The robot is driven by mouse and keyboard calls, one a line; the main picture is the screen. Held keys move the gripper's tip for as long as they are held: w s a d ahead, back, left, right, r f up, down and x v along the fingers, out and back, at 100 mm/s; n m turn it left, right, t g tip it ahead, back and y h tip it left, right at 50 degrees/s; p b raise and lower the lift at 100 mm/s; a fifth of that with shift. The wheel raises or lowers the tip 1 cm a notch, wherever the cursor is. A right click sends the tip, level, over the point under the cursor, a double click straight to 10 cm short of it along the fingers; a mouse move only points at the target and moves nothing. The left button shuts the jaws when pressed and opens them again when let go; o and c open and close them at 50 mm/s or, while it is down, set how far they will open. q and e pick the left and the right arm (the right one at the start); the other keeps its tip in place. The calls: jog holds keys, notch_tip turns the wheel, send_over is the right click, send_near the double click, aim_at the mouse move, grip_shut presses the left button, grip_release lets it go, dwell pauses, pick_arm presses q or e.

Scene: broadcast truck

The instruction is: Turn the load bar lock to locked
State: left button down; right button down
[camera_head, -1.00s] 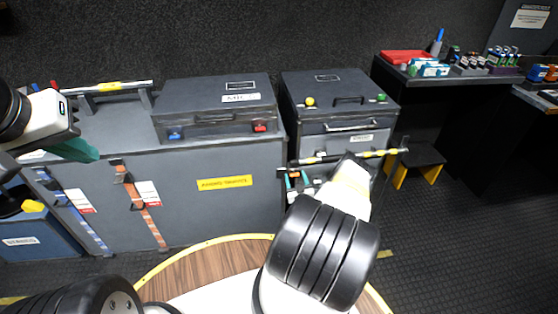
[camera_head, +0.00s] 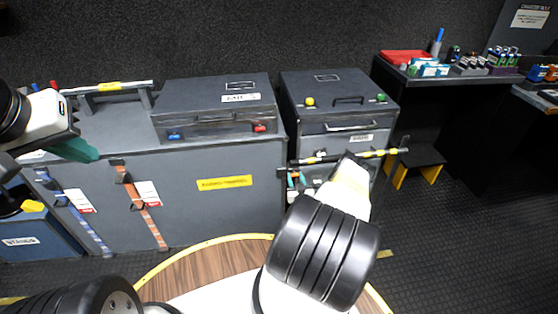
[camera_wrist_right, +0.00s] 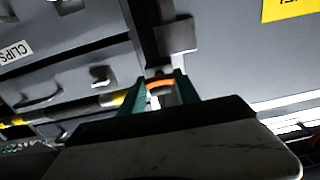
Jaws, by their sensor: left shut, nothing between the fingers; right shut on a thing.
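The load bar (camera_head: 335,158), a dark bar with yellow bands, runs across the front of the drawer cabinet. It also shows in the right wrist view (camera_wrist_right: 82,106), running left from the fingers. My right gripper (camera_head: 297,180) is at the bar's left end. In the right wrist view its green fingers (camera_wrist_right: 160,88) are shut on a small orange-banded part, which appears to be the load bar lock (camera_wrist_right: 160,83). The lock's marking and exact angle are not readable. My left gripper (camera_head: 88,154) is shut and empty over the left counter's front edge.
The drawer cabinet (camera_head: 345,90) stands behind the bar, next to a long grey cabinet (camera_head: 245,205) with straps and a yellow label. A dark case (camera_head: 215,98) sits on top. A step stool (camera_head: 425,157) stands right; the floor there is clear.

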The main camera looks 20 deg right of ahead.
jog(key=c, duration=0.9)
grip_release()
jog(key=v, duration=0.7)
jog(key=shift+s+a, duration=0.15)
jog(key=shift+s, duration=0.25)
